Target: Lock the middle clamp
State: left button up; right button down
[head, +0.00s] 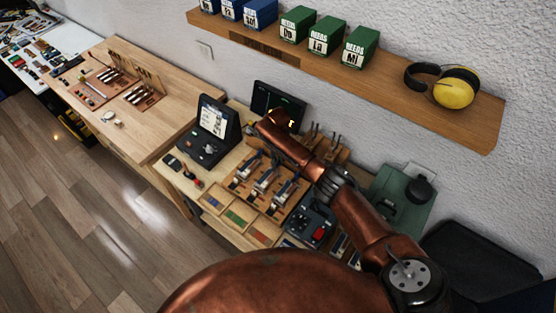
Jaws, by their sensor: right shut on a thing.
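Several toggle clamps with blue handles stand in a row on a wooden fixture (238,186) at the centre of the bench. The middle clamp (266,179) stands between its neighbours, one on the upper left (250,164) and one on the lower right (286,190). I cannot tell whether its lever is locked. My right arm reaches in from the lower right and passes over the fixture's back right side. My right gripper (284,119) is at its far end, in front of the dark screen. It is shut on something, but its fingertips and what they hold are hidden. My left gripper is out of view.
A tester with a lit screen (214,119) stands left of the fixture. Coloured trays (236,216) lie in front, with a dark control box (312,226) at the right. A shelf (400,82) with boxes and yellow earmuffs (455,90) hangs above. Another workbench (160,75) is at the left.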

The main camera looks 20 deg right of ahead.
jog(key=c, duration=1.6)
grip_release()
jog(key=shift+w+r, duration=0.1)
jog(key=shift+r, duration=0.15)
notch_tip(320, 180, up, 12)
jog(key=shift+f, duration=0.2)
jog(key=shift+d, duration=0.1)
